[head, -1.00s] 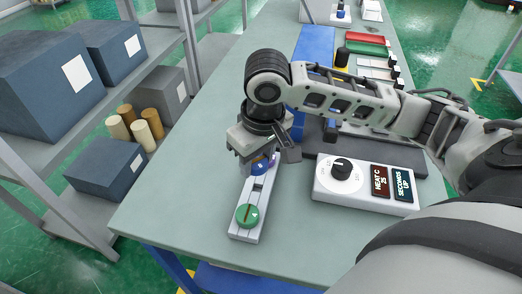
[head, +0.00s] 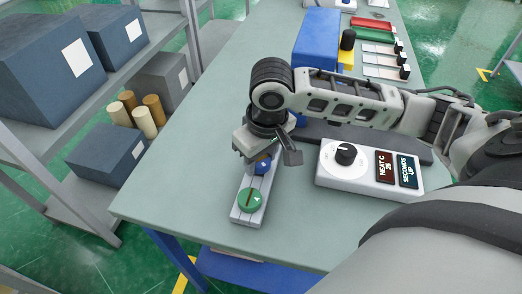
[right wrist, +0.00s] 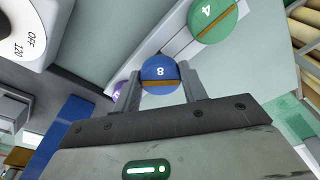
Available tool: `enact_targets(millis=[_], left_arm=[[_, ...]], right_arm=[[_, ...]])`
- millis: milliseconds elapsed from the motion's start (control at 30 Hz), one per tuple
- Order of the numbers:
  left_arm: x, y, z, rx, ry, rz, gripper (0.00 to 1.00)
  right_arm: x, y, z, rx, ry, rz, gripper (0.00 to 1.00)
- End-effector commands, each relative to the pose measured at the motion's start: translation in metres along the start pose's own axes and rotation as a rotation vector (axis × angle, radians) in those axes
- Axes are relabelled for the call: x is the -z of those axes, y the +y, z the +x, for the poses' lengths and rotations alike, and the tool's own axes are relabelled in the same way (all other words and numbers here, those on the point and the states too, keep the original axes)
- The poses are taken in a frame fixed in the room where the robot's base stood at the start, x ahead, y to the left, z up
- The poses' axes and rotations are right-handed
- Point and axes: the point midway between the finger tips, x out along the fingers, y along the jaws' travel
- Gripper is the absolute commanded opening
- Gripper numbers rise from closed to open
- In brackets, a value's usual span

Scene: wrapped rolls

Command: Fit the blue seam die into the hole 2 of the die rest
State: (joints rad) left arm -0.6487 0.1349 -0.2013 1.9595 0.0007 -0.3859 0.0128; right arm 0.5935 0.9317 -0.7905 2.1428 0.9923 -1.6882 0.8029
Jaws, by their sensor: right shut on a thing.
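The blue seam die (right wrist: 160,72), marked 8 with an orange-brown band, is between the two fingers of my right gripper (right wrist: 160,88), which is shut on it. In the head view the blue die (head: 263,167) shows under my right gripper (head: 258,158), over the pale die rest (head: 240,216). I cannot tell whether it touches the rest. A green die (head: 250,200), marked 4, sits at the rest's near end; it also shows in the right wrist view (right wrist: 212,18). A purple die (right wrist: 118,94) is partly hidden behind a finger. The hole under the blue die is hidden. My left gripper is out of view.
A white control box (head: 368,172) with a dial and two displays stands just right of the rest. A blue block (head: 317,65) stands farther back. The table (head: 180,180) is clear left of the rest. Shelves with boxes stand at the left.

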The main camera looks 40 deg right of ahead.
Motion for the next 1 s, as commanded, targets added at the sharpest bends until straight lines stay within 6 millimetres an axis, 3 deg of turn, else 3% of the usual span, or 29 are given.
enact_targets(millis=[1000], left_arm=[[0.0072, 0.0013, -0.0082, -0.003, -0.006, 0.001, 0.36]], right_arm=[[-0.0001, -0.0003, 0.0010, 0.000, 0.001, 0.000, 0.11]])
